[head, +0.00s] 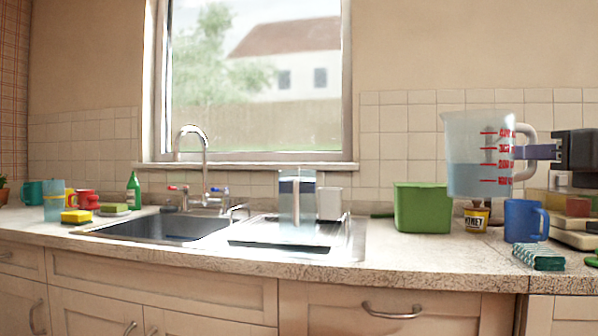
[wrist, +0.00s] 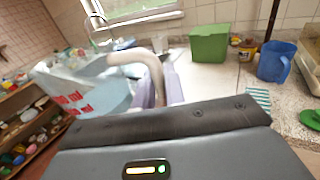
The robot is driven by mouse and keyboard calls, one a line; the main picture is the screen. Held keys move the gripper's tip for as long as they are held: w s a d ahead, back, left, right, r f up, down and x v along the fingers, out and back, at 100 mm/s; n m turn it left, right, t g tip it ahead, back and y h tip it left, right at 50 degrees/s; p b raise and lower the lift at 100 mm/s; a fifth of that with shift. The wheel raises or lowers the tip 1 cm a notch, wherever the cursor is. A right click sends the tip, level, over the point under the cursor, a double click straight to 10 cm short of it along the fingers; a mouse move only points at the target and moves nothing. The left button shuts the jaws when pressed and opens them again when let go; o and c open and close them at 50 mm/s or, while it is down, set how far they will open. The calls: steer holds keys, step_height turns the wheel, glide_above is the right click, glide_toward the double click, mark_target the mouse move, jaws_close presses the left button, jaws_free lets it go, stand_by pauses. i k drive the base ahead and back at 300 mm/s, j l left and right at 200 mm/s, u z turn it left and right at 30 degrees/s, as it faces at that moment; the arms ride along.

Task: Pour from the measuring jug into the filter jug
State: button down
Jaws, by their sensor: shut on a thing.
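The measuring jug (head: 478,150) is clear with red markings and a pale handle, and holds bluish liquid to about mid-height. My gripper (head: 532,152) is shut on its handle at the right and holds it upright, raised in front of the tiled wall. In the wrist view the measuring jug (wrist: 85,92) fills the left, with its handle between my gripper's fingers (wrist: 160,84). The filter jug (head: 297,204), clear with a grey upper part, stands on the drainboard, well left of the measuring jug.
A green bin (head: 422,208) stands on the counter between the two jugs. A honey jar (head: 476,218), blue mug (head: 522,221) and striped cloth (head: 538,258) are at right. The tap (head: 205,160) rises over the sink (head: 165,228), left of the filter jug.

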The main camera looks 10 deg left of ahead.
mark_target(297, 189)
steer(key=i+j, duration=0.5)
steer(key=i, duration=0.15)
steer(key=i+j, duration=0.55)
steer(key=i, duration=0.1)
